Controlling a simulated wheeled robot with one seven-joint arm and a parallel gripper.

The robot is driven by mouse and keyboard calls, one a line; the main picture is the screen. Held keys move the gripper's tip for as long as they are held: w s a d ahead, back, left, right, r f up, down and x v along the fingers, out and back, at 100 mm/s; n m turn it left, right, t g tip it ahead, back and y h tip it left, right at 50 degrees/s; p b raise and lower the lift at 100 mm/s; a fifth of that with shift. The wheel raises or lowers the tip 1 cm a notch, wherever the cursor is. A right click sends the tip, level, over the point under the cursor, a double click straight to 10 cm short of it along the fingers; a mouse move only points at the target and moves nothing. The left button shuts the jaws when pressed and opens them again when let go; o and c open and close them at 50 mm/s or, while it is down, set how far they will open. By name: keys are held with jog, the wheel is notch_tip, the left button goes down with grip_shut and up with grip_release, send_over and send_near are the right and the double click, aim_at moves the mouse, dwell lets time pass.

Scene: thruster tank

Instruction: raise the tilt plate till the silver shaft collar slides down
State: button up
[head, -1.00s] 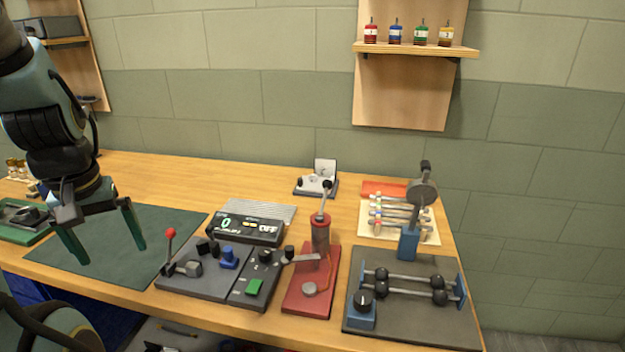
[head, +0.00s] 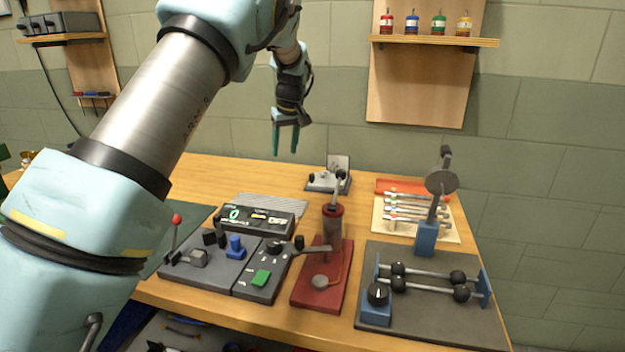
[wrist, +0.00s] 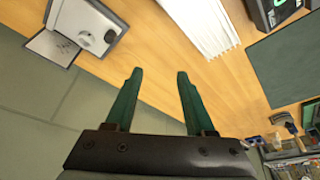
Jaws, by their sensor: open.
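A small grey device (head: 322,182) with a pale upright plate (head: 339,162) stands at the back of the bench; it looks like the tilt plate unit. In the wrist view this device (wrist: 88,25) lies at the upper left, with a pale plate (wrist: 52,46) beside it and a small round part on top. I cannot tell for sure whether that round part is the silver shaft collar. My gripper (head: 285,150) is open and empty, pointing down above the bench's back edge, left of the device and apart from it. Its fingers (wrist: 160,75) touch nothing.
A display box (head: 255,217) and a ribbed pale plate (head: 270,203) stand front left of the device. A control panel (head: 210,262), a red-based lever stand (head: 322,285) and a dark-based rod stand (head: 430,325) fill the front. A shelf (head: 430,41) hangs above right.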

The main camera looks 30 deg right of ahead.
send_near(312, 174)
jog(key=s+r, duration=0.1)
jog(key=r, duration=0.1)
jog(key=shift+t, duration=0.4)
jog(key=p+x, duration=0.1)
jog(key=x, duration=0.2)
jog(key=p+x, duration=0.1)
jog(key=x, duration=0.3)
jog(key=p+x, duration=0.1)
jog(key=x, duration=0.3)
jog(key=shift+s, duration=0.25)
jog(key=shift+c, duration=0.3)
grip_shut()
